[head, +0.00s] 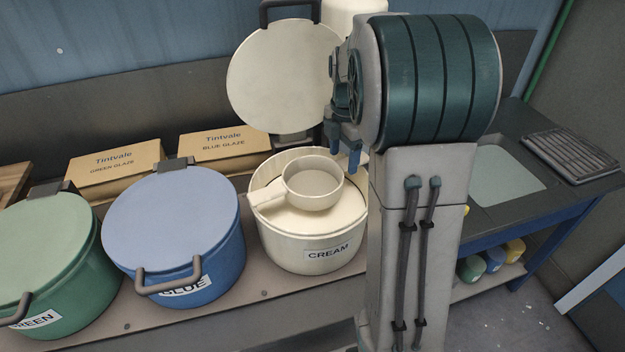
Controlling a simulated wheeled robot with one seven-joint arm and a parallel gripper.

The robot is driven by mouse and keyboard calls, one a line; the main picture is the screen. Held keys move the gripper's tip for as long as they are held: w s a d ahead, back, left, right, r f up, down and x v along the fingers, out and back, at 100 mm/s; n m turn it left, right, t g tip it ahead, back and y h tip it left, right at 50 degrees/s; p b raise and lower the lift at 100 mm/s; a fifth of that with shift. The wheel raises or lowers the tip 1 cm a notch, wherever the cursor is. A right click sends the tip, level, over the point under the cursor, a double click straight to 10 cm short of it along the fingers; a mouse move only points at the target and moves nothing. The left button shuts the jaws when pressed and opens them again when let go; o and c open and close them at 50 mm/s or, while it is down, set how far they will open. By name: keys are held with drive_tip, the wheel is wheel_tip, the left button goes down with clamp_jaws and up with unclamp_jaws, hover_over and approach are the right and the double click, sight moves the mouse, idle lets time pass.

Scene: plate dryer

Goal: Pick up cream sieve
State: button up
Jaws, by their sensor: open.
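The cream sieve (312,185), a round cup with a short handle pointing left, sits inside the open mouth of the cream bucket (318,255), labelled CREAM. The bucket's lid (280,75) stands raised behind it. My gripper (345,150) is open and empty, with its fingers pointing down above the right side of the bucket's rim, to the upper right of the sieve and apart from it. My arm hides the right edge of the bucket and part of the lid.
A closed blue bucket (172,230) and a closed green bucket (45,250) stand to the left. Two cardboard glaze boxes, one for green glaze (112,160) and one for blue glaze (222,144), are behind. A sink bench (510,215) with a ribbed drainer (570,155) is at right.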

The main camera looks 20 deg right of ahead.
sight(342, 163)
wheel_tip(342, 163, down, 3)
drive_tip(key=shift+a+f, duration=0.1)
drive_tip(key=shift+f, duration=0.1)
drive_tip(key=shift+c, duration=0.3)
clamp_jaws()
